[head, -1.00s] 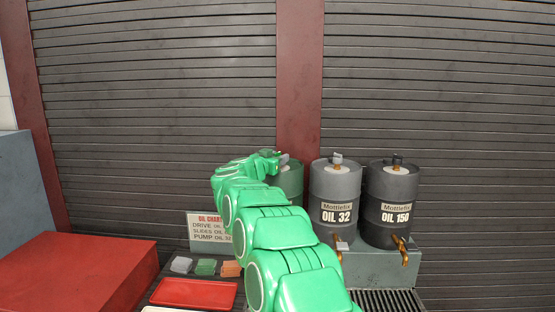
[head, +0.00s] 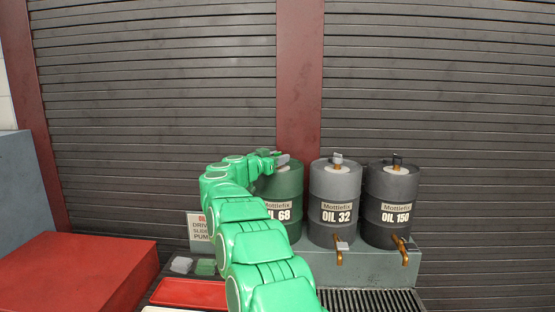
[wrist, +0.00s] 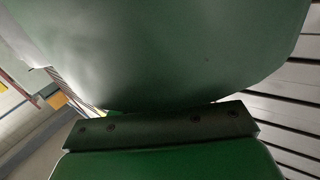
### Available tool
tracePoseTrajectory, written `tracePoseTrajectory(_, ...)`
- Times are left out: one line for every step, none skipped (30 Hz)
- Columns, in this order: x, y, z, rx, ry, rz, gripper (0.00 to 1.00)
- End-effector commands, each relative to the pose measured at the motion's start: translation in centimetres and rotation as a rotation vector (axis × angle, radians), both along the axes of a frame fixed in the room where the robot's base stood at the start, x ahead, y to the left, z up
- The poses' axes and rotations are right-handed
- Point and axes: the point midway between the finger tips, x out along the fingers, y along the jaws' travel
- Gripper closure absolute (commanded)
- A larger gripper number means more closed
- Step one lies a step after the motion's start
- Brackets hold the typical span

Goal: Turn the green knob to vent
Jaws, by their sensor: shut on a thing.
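The green drum marked "68" (head: 286,192) stands at the left of a row of drums, partly behind my green arm. My gripper (head: 279,158) is at the top of this drum, shut on the green knob there. The knob is hidden by my gripper and cannot be made out by itself. A small grey piece shows at the fingertips; I cannot tell whether it is a finger or part of the drum's top.
Grey drums OIL 32 (head: 335,190) and OIL 150 (head: 390,188) stand close to the right, with brass taps in front. A sign (head: 199,227), a red tray (head: 188,292) and a large red box (head: 75,275) are at the left. A shutter is behind.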

Motion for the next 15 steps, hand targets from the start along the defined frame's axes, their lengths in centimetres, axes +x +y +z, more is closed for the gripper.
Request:
tracePoseTrajectory(-0.02,0.07,0.22,-0.001,-0.003,0.002,0.9)
tracePoseTrajectory(-0.02,0.07,0.22,-0.001,-0.003,0.002,0.9)
tracePoseTrajectory(-0.02,0.06,0.23,-0.001,-0.003,0.002,0.9)
tracePoseTrajectory(-0.02,0.07,0.23,-0.001,-0.003,0.002,0.9)
tracePoseTrajectory(-0.02,0.07,0.22,-0.001,-0.003,0.002,0.57)
tracePoseTrajectory(-0.02,0.07,0.22,-0.001,-0.003,0.002,0.51)
tracePoseTrajectory(-0.02,0.07,0.2,-0.001,-0.003,0.002,0.46)
tracePoseTrajectory(-0.02,0.06,0.19,-0.001,-0.003,0.002,0.42)
tracePoseTrajectory(-0.01,0.06,0.16,0.0,-0.002,0.002,0.41)
tracePoseTrajectory(-0.01,0.06,0.15,0.0,-0.002,0.002,0.41)
tracePoseTrajectory(-0.01,0.05,0.14,0.0,-0.002,0.002,0.41)
tracePoseTrajectory(-0.01,0.04,0.13,0.0,-0.002,0.002,0.41)
tracePoseTrajectory(-0.01,0.04,0.12,0.0,-0.002,0.001,0.41)
tracePoseTrajectory(0.0,0.03,0.11,0.0,-0.002,0.001,0.41)
tracePoseTrajectory(0.0,0.03,0.1,0.0,-0.002,0.001,0.41)
